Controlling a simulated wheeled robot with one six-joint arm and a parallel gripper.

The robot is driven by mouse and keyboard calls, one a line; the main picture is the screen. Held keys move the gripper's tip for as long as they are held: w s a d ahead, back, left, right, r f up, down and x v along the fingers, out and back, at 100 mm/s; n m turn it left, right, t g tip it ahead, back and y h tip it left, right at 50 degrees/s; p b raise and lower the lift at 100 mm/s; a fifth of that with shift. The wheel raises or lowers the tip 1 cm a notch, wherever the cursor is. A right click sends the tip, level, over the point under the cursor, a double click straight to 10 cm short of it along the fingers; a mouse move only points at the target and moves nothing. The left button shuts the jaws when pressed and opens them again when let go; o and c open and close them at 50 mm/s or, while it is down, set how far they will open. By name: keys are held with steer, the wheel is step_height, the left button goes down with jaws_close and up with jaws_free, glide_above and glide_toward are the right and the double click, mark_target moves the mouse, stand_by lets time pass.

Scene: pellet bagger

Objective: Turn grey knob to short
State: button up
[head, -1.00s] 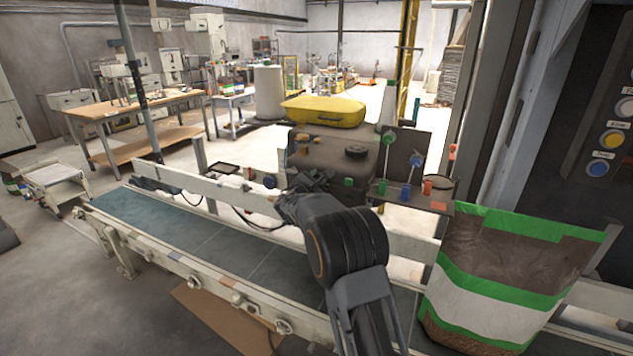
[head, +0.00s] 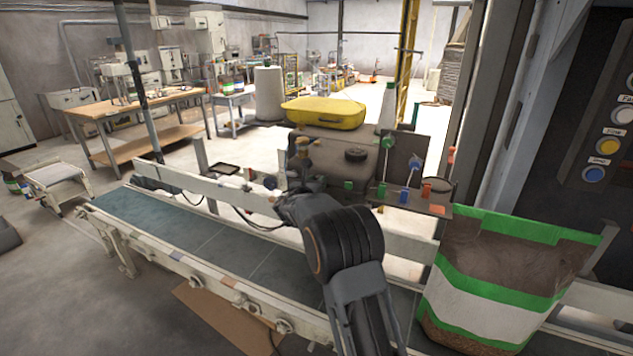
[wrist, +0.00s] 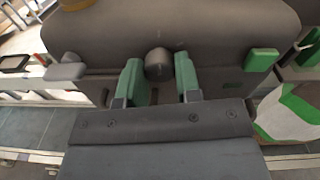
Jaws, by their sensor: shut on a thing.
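The grey knob (wrist: 158,65) is a dark round knob on the front of a grey machine housing (wrist: 215,25). My gripper (wrist: 160,82) has its two green fingers on either side of the knob, shut on it. Faint marks show on the housing around the knob, too small to read. In the head view, my gripper (head: 300,165) is in front of the left part of the housing (head: 340,143), and my arm hides the knob there.
A yellow case (head: 323,113) lies on the housing. A conveyor (head: 190,231) runs below my arm. A filled bag (head: 500,290) stands at the right.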

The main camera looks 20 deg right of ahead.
stand_by(0.4)
steer(key=o, duration=0.9)
steer(key=b+v, duration=0.3)
steer(key=v, duration=1)
steer(key=shift+s+a, duration=0.25)
steer(key=shift+s, duration=0.05)
